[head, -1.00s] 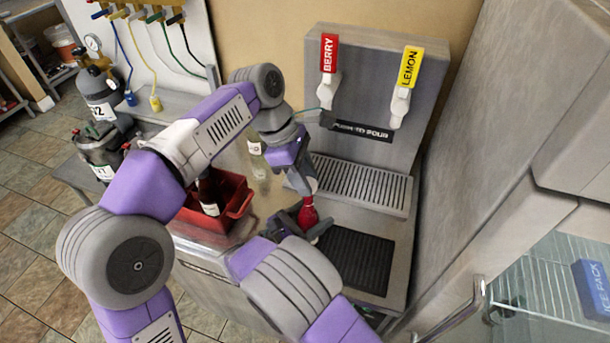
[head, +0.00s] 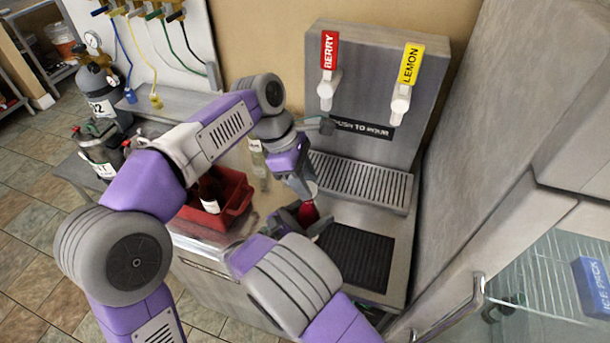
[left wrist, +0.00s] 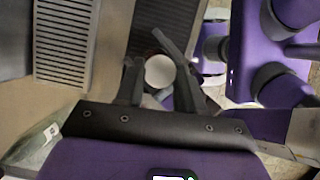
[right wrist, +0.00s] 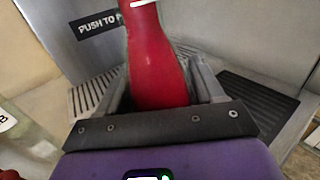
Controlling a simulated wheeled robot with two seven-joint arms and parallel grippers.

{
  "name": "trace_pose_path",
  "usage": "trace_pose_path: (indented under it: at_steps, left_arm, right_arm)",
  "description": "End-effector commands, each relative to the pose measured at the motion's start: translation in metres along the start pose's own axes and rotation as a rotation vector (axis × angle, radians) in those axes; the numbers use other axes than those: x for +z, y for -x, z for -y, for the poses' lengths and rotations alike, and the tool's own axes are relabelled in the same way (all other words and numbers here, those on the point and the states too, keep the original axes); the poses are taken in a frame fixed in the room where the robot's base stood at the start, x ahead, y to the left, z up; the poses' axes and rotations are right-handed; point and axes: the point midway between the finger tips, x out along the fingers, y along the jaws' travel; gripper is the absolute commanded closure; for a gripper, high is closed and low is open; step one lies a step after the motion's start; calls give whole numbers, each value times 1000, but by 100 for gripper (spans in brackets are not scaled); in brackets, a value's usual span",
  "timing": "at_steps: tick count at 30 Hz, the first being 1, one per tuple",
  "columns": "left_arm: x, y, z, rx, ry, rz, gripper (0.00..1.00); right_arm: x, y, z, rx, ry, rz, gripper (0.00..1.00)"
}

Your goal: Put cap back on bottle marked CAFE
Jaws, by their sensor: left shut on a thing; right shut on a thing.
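A red bottle (head: 308,213) stands over the counter in front of the drip tray. My right gripper (right wrist: 158,95) is shut around its body, and the red bottle fills the middle of the right wrist view (right wrist: 156,60). I cannot read a CAFE mark on the side I see. My left gripper (head: 308,188) is just above the bottle top. In the left wrist view a round white cap (left wrist: 160,71) sits between its fingers, which are shut on it. The cap is over the bottle's neck; I cannot tell whether it touches or is seated.
A red bin (head: 236,207) with a dark bottle (head: 210,192) in it stands left of my grippers. A clear bottle (head: 258,160) stands behind. The dispenser (head: 375,75) with BERRY and LEMON taps is at the back. A dark mat (head: 355,255) lies clear at right.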

Motion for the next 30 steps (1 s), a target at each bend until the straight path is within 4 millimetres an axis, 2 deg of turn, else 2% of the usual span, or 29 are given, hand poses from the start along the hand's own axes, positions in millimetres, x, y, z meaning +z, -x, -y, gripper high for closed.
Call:
trace_pose_path:
  at_steps: [14,30]
  left_arm:
    - [0,0,0,0,0,0,90]
    - [-4,-9,0,0,1,0,90]
  right_arm:
    - [0,0,0,1,0,-1,88]
    - [0,0,0,1,0,-1,88]
